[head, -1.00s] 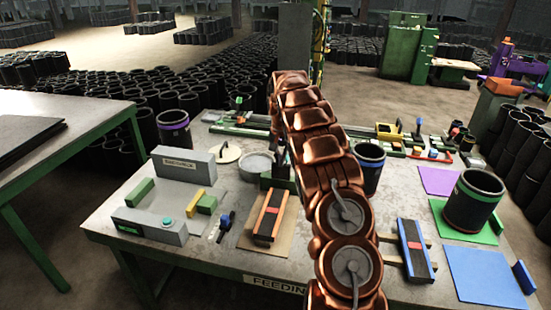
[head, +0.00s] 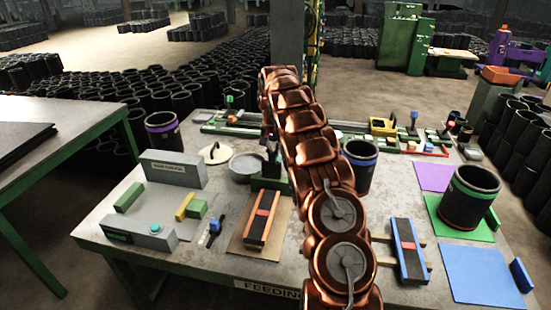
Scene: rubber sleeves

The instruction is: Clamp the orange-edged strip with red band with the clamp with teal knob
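The orange-edged strip with a red band (head: 262,220) lies on a tan board near the front middle of the table. It is dark, with orange long edges and a red band across it. Just behind it stands a dark fixture on a green base (head: 284,186), partly hidden by my arm. I cannot tell which fixture is the clamp with teal knob. My copper arm rises over the table's middle; my gripper is hidden behind it or too dark to make out.
A blue-edged strip with a red band (head: 409,248) lies right of my arm. Black sleeves (head: 470,197) (head: 359,166) stand at right and behind my arm. A blue mat (head: 484,272) lies front right.

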